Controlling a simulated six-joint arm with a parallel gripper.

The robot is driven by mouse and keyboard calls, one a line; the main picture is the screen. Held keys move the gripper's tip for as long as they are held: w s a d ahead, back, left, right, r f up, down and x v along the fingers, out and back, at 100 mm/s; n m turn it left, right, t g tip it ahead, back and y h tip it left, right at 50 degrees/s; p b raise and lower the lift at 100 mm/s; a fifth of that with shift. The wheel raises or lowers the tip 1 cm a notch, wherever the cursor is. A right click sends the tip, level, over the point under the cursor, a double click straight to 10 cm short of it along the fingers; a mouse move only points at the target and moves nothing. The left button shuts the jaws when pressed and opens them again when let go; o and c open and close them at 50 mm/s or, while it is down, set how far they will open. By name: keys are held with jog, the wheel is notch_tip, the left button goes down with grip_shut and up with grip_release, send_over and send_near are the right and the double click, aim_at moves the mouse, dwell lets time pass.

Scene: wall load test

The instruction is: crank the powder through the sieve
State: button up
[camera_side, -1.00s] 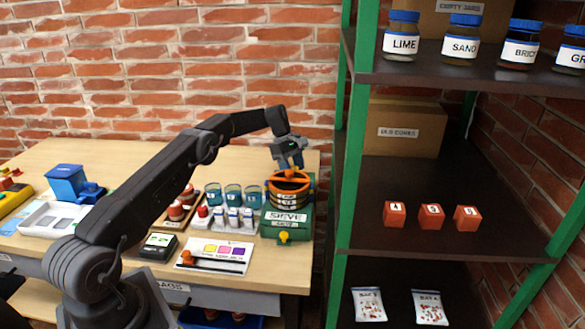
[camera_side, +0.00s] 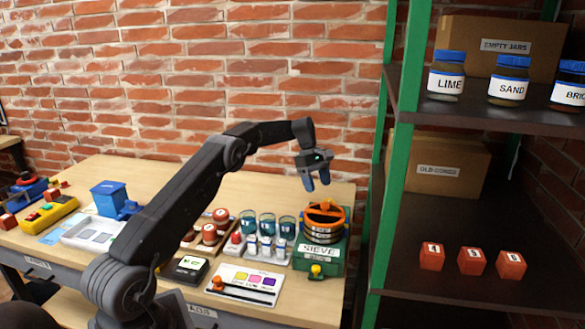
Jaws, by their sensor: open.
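The sieve (camera_side: 318,254) is a green box labelled SIEVE at the right end of the wooden bench. A round dark stack with orange rings (camera_side: 323,228) stands on its top, with an orange crank (camera_side: 326,207) across it. A yellow knob (camera_side: 316,270) sticks out of the box's front. My gripper (camera_side: 316,187) is above and slightly left of the crank, fingers pointing down. It is open and empty, apart from the crank. I cannot see any powder inside the stack.
Several blue-tinted cups (camera_side: 267,224) and small white jars (camera_side: 266,247) stand just left of the sieve. A colour card (camera_side: 245,283) lies in front. A green-framed shelf (camera_side: 395,160) with jars and red blocks rises close on the right.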

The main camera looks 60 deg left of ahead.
aim_at(329, 200)
jog(key=s+a+r, duration=0.4)
jog(key=s+a, duration=0.1)
jog(key=s, duration=0.1)
jog(key=shift+r, duration=0.4)
jog(key=w+d+r+n+t+y, duration=0.25)
jog(key=w+d+n, duration=0.2)
jog(key=n, duration=0.55)
jog(key=shift+t, duration=0.45)
jog(key=x, duration=1.4)
jog(key=shift+s+d, duration=0.25)
jog(key=shift+s, duration=0.1)
jog(key=c, duration=0.9)
